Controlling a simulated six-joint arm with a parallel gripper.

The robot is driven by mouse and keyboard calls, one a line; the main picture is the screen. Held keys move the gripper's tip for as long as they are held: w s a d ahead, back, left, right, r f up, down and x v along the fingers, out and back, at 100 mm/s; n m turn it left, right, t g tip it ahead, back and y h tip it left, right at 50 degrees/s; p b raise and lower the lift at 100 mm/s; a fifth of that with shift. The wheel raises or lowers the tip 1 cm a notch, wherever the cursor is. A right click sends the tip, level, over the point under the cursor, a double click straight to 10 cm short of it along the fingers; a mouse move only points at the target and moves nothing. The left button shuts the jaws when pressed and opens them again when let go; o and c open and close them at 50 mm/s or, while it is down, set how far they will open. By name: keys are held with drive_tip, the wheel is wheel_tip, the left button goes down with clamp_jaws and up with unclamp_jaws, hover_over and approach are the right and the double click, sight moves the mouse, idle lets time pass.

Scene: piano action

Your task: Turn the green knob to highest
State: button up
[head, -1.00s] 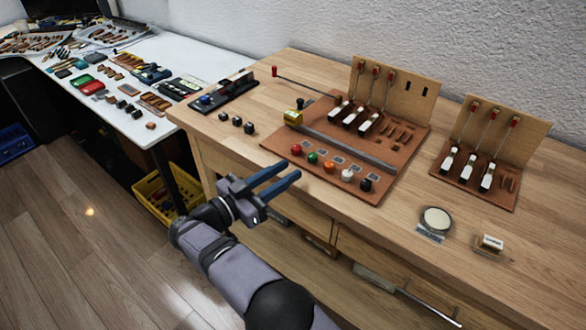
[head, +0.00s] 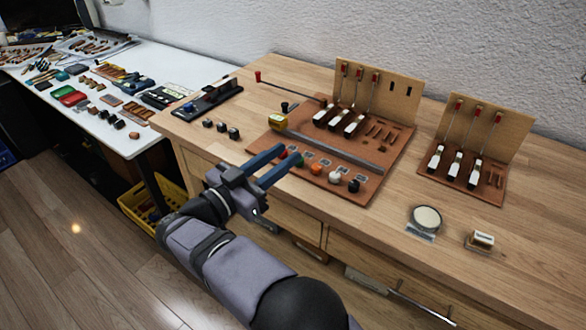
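The green knob (head: 300,160) is in the front row of small knobs on the reddish-brown board (head: 376,178), between the red knob (head: 283,154) and the orange knob (head: 315,169). It is partly hidden by a fingertip. My gripper (head: 291,152) reaches in from the front left. Its two blue fingers are apart, with nothing seen held between them. In the picture the fingertips overlap the red and green knobs. I cannot tell whether they touch either one, or how the green knob is turned.
A white knob (head: 335,177) and a black knob (head: 353,185) continue the row to the right. Behind it are a metal bar (head: 335,152) and upright levers. A yellow block (head: 278,122) sits at the board's left.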

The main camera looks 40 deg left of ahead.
sight(294, 171)
drive_tip(key=f+n+y, duration=0.1)
drive_tip(key=f, duration=0.1)
drive_tip(key=f+n+y, duration=0.1)
drive_tip(key=f+y, duration=0.1)
drive_tip(key=f, duration=0.1)
drive_tip(key=f+n+y, duration=0.1)
drive_tip(key=f, duration=0.1)
drive_tip(key=shift+s+d+f+y, duration=0.1)
drive_tip(key=shift+s+f+y, duration=0.05)
drive_tip(key=shift+s+y, duration=0.25)
drive_tip(key=shift+f+g, duration=0.1)
drive_tip(key=shift+g, duration=0.2)
drive_tip(key=shift+w, duration=0.1)
drive_tip(key=shift+w+a+p, duration=0.15)
drive_tip(key=shift+w+a, duration=0.05)
drive_tip(key=shift+w, duration=1)
drive_tip(key=shift+w+a+p, duration=0.1)
drive_tip(key=shift+w+a, duration=0.1)
drive_tip(key=shift+w, duration=0.95)
drive_tip(key=shift+w+a+p, duration=0.15)
drive_tip(key=shift+w+a, duration=0.05)
drive_tip(key=shift+w, duration=1)
clamp_jaws()
